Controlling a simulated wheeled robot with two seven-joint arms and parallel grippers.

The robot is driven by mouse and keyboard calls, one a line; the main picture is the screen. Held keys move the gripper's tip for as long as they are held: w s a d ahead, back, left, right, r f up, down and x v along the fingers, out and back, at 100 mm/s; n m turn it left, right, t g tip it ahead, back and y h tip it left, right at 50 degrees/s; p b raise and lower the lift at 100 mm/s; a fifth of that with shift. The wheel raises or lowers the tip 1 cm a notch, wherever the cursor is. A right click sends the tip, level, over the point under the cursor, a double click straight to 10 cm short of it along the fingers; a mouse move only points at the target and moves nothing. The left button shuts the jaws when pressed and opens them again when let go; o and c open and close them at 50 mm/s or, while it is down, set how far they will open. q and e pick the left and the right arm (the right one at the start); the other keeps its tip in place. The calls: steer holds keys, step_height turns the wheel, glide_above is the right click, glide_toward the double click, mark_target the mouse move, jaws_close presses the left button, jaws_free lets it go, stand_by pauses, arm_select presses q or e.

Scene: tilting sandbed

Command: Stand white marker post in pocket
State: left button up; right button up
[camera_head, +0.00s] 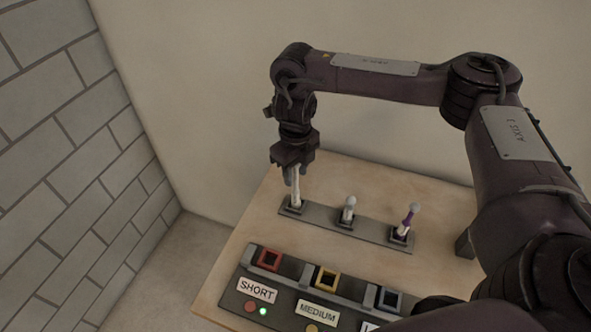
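A white marker post (296,194) stands upright in the left socket of a dark grey rack (325,218) on the table. My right gripper (293,174) points down over it, with its fingers at the post's upper end. The post's top is hidden by the gripper, and I cannot tell whether the fingers press on it. A dark grey panel (283,313) in front has a red-rimmed pocket (269,259) marked SHORT, a yellow-rimmed pocket (327,278) marked MEDIUM and a dark-rimmed pocket (388,299) whose label is mostly hidden. My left gripper is not in view.
A short pale post (349,208) with a round top stands in the rack's middle socket. A purple and white post (408,222) leans in the right socket. A green light (263,311) glows below SHORT. My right arm covers the panel's right end. Walls stand behind and left.

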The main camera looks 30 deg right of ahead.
steer(key=shift+o, duration=1.1)
step_height(320, 180, up, 8)
steer(key=shift+f+p, duration=0.1)
steer(key=shift+p, duration=0.55)
